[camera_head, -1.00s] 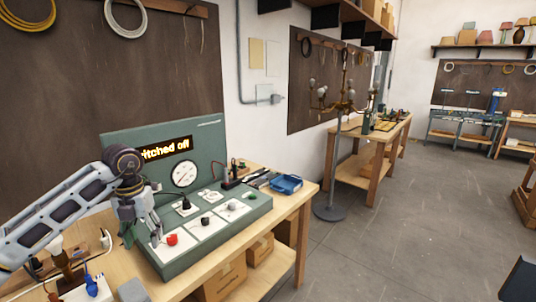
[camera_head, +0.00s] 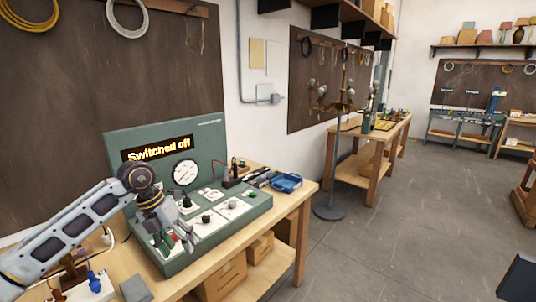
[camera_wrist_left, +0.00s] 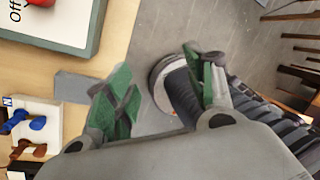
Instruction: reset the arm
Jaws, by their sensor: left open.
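My left arm comes in from the left in the head view. Its open, empty left gripper (camera_head: 176,244) is over the near left part of the green test console (camera_head: 245,208), in front of the red knob area. I cannot tell if it touches the panel. The display (camera_head: 157,149) reads "Switched off". In the wrist view the green-padded fingers (camera_wrist_left: 160,92) are spread, with nothing between them. The red knob (camera_wrist_left: 40,2) shows at that view's top left edge, beside "Off" lettering. My right gripper is not in view.
On the bench (camera_head: 290,197), a blue tray (camera_head: 286,183) lies right of the console. A grey block (camera_head: 135,289) and a white board with a blue plug (camera_head: 95,283) lie at the near left. A floor stand with bulbs (camera_head: 331,212) stands beyond.

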